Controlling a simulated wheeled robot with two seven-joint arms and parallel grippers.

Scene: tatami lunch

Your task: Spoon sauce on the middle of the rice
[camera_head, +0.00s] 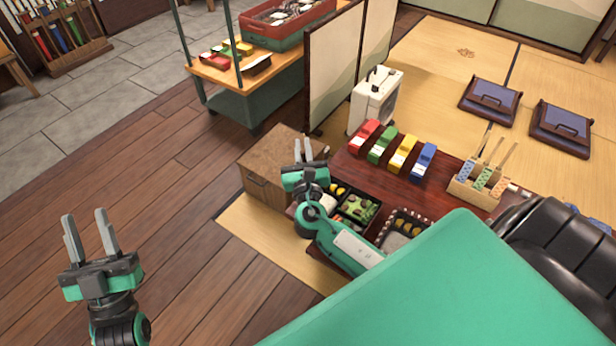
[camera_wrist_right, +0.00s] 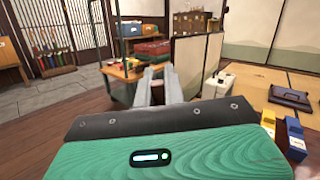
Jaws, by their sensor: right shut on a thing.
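A dark compartment box (camera_head: 378,215) with green and yellow food lies on the low table, partly hidden by my right arm. A patterned-rim container (camera_head: 427,222) with pale contents stands beside it; I cannot tell whether that is the rice. No sauce or spoon can be made out. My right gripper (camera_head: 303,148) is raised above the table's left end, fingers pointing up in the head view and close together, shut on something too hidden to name. Its fingers also show in the right wrist view (camera_wrist_right: 158,80). My left gripper (camera_head: 88,232) is open and empty over the wooden floor.
The low table (camera_head: 345,165) carries red, green, yellow and blue blocks (camera_head: 402,153) and a wooden holder (camera_head: 478,190) with sticks. A brown cabinet (camera_head: 268,165) and white case (camera_head: 375,98) stand near my right gripper. A folding screen (camera_head: 335,65) stands behind.

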